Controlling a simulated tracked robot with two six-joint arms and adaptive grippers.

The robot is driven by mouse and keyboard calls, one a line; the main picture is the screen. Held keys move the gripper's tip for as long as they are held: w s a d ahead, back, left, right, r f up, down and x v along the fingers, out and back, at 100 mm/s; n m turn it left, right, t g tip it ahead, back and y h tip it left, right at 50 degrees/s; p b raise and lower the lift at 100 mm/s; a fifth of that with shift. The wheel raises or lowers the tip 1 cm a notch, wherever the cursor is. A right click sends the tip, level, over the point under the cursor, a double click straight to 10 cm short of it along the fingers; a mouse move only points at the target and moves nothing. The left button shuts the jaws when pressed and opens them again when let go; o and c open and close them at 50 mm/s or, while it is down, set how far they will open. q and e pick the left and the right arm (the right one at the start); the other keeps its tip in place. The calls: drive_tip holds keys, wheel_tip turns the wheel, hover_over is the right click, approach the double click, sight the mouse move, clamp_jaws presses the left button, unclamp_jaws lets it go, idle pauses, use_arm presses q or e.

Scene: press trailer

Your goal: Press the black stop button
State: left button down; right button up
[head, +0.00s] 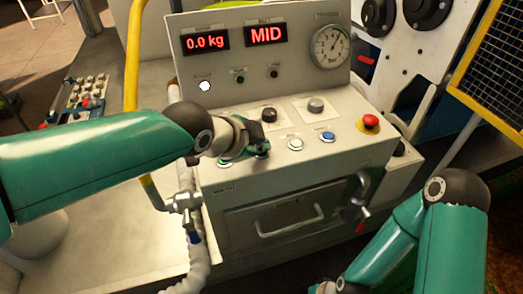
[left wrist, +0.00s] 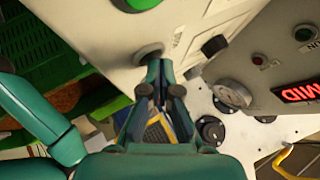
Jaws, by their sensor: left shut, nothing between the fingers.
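My left gripper (head: 256,153) is over the lower left of the grey control panel (head: 345,150), with its fingers shut and empty. In the left wrist view the closed fingertips (left wrist: 160,68) are close beside a dark round button (left wrist: 148,54); I cannot tell whether they touch it. In the head view, the gripper and wrist cover part of the panel's front left, and no black stop button can be picked out there. A green round button (head: 224,163) shows partly beneath the wrist.
A red mushroom button (head: 371,121), a blue button (head: 328,137), a white button (head: 296,145), a black knob (head: 269,115) and a grey knob (head: 315,105) stand on the panel. The display (head: 266,34) reads MID. A yellow rail (head: 132,55) stands at left.

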use_arm(q)
drive_tip(key=shift+r, duration=0.15)
drive_tip(key=shift+r+p, duration=0.6)
drive_tip(key=shift+r, duration=0.05)
drive_tip(key=shift+a+r+p, duration=0.1)
drive_tip(key=shift+r+p, duration=1.85)
drive_tip(key=shift+r, duration=0.6)
drive_tip(key=shift+f, duration=0.1)
